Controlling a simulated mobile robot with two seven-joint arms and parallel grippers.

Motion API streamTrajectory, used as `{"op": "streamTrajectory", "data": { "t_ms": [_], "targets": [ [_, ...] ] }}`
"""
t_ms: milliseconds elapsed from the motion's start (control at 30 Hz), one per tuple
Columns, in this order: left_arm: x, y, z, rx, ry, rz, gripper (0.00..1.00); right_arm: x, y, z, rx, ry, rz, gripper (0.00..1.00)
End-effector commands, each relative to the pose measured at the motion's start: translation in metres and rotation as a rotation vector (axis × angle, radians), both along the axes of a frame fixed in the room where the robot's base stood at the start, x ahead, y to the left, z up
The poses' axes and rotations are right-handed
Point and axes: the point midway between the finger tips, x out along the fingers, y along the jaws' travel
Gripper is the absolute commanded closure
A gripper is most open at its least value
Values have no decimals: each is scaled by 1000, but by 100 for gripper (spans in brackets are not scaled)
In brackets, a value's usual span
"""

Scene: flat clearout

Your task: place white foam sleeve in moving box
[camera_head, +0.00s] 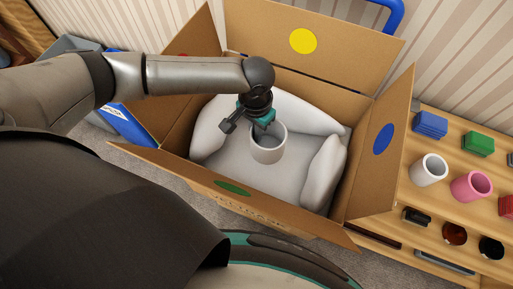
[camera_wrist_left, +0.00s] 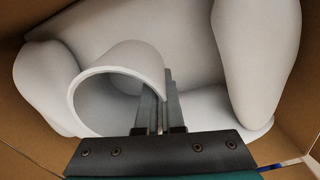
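The white foam sleeve (camera_head: 268,143) is a short, open-ended tube inside the open cardboard moving box (camera_head: 174,155). My left gripper (camera_head: 263,125) reaches down into the box at the sleeve's rim. In the left wrist view, the fingers (camera_wrist_left: 158,108) pinch the wall of the sleeve (camera_wrist_left: 120,62), one finger inside the tube and one outside. The sleeve stands roughly upright among pale padding (camera_head: 325,172). I cannot tell whether its lower end touches the padding beneath. My right gripper is not in view.
The box flaps (camera_head: 385,140) are spread outward with coloured dots. A wooden shelf (camera_head: 405,215) at the right holds a white cup (camera_head: 429,169), a pink cup (camera_head: 471,186) and coloured blocks. A blue-and-grey container (camera_head: 128,124) stands left of the box.

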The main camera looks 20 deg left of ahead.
Motion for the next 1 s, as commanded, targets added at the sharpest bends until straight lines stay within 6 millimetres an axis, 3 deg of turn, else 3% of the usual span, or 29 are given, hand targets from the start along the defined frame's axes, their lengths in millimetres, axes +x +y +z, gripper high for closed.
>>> {"op": "streamTrajectory", "data": {
  "t_ms": [100, 300, 533, 967, 1000],
  "targets": [
    [0, 0, -25, 1, 2, -1, 100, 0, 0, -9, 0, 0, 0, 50],
    [0, -1, -41, -2, 2, -1, 100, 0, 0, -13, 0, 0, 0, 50],
    [0, -1, -75, -1, 1, 0, 100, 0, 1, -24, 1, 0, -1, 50],
    [0, -1, -81, -1, 0, -1, 100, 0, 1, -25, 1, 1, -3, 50],
    [0, -1, -82, -1, 0, -1, 94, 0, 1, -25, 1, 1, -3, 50]
  ]
}}
